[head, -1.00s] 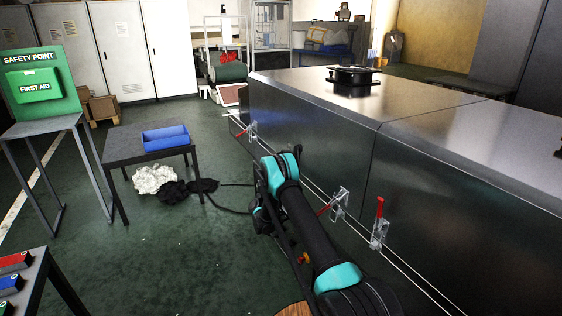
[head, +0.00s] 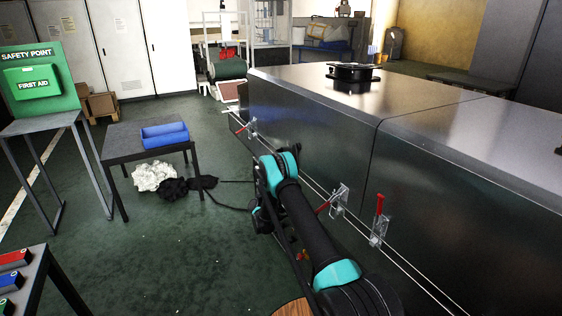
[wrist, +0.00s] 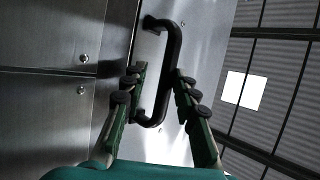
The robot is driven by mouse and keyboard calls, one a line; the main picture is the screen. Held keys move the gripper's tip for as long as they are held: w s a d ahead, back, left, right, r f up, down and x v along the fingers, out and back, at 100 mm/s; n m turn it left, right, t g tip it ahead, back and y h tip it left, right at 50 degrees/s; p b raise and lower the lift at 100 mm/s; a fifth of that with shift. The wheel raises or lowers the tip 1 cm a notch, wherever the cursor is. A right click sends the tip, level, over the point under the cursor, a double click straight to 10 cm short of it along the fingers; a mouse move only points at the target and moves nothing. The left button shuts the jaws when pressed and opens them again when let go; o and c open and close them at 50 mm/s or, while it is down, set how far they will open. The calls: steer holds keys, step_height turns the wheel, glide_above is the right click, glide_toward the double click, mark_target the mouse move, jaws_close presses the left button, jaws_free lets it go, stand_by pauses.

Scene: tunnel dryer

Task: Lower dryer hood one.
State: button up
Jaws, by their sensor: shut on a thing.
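Two long dark metal dryer hoods stand end to end in the head view: a far hood (head: 300,118) and a nearer hood (head: 450,215). No number shows on either, so I cannot tell which is hood one. In the wrist view a black bar handle (wrist: 172,50) is fixed to a metal panel (wrist: 205,25). My gripper (wrist: 159,80) has one finger on each side of the handle's bar and is shut on it. In the head view my arm runs along the hoods' left side, and the gripper cannot be made out there.
Clear latches with red levers (head: 380,205) line the hoods' lower edge. A black fan (head: 353,74) sits on the far hood. A dark table with a blue bin (head: 165,136), white and black cloth heaps (head: 155,177) and a first-aid stand (head: 42,82) are left.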

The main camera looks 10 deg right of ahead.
steer(key=s+a+f, duration=0.2)
steer(key=s+a, duration=0.7)
steer(key=s, duration=0.2)
steer(key=shift+s+a+f, duration=0.2)
steer(key=shift+a+f, duration=0.05)
steer(key=shift+a, duration=0.1)
